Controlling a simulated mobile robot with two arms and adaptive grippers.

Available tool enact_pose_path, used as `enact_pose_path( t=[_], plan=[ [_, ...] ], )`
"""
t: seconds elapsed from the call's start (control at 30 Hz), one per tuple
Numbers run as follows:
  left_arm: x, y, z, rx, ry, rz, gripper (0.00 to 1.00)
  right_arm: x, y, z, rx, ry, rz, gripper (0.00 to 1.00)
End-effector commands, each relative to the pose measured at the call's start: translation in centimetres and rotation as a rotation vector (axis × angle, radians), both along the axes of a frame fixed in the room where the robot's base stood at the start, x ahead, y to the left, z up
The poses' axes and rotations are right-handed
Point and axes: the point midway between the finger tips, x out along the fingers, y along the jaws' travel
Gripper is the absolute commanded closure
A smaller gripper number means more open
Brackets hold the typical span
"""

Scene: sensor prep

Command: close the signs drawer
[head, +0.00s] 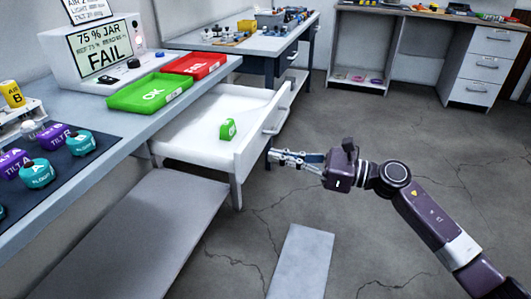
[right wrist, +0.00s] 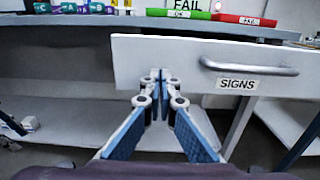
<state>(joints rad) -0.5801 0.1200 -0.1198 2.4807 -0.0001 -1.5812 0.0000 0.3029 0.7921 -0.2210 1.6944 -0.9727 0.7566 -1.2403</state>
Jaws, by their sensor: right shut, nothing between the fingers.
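The signs drawer (head: 190,132) is pulled out from under the bench in the head view, and a green block-like sign (head: 228,129) lies inside it. Its white front (right wrist: 160,62) fills the middle of the right wrist view, with a grey bar handle (right wrist: 250,66) and a "SIGNS" label (right wrist: 237,84). My right gripper (head: 272,157) is shut and empty, pointing at the drawer front below the handle in the head view. In the right wrist view its fingertips (right wrist: 160,74) overlap the front, left of the handle; I cannot tell whether they touch it. My left gripper is not in view.
On the bench above the drawer are a green OK tray (head: 150,91), a red FAIL tray (head: 195,65) and a tester display (head: 100,52) reading FAIL. Jars stand on a dark mat (head: 88,131) at the left. A grey panel (head: 302,262) lies low in front; floor around it is clear.

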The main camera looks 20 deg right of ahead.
Motion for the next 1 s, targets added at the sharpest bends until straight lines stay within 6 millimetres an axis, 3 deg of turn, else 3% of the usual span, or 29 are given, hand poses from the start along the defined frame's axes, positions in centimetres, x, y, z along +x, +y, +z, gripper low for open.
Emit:
enact_pose_path(
  t=[0.23,0.77,1.0],
  plan=[
    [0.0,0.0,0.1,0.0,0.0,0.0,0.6,1.8,2.5,0.1,0.002,0.0,-0.002,1.0],
    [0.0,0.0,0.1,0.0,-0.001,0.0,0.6,2.1,3.1,0.0,0.001,0.001,-0.001,1.0],
    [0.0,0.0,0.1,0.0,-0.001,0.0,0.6,3.4,5.0,0.1,0.003,-0.001,0.0,1.0]
  ],
)
